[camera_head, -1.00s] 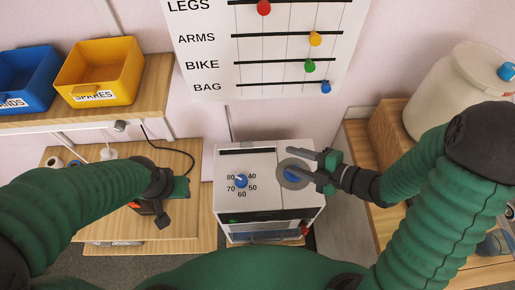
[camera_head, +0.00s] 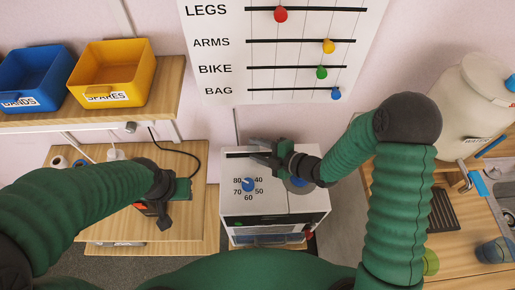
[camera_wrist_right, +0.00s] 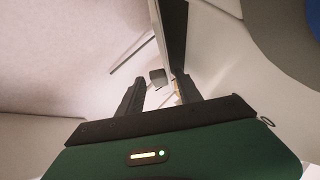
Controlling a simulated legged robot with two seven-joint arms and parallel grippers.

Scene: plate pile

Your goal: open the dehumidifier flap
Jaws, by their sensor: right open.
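The white dehumidifier (camera_head: 272,206) stands in the middle of the head view. Its top has a blue knob (camera_head: 248,185) ringed by numbers and, at the right, a grey disc with a blue centre, partly under my right arm. A dark slot runs along the top's back edge; I cannot tell which part is the flap. My right gripper (camera_head: 256,151) is open over the back of the top, near that slot. In the wrist view its fingers (camera_wrist_right: 158,92) are apart, with a small grey block (camera_wrist_right: 157,76) and a dark edge beyond. My left gripper (camera_head: 176,192) is over the left table; its jaws are unclear.
A blue bin (camera_head: 32,80) and a yellow SPARES bin (camera_head: 112,78) stand on the left shelf. A chart with coloured knobs (camera_head: 280,45) hangs behind. A black cable lies on the left table.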

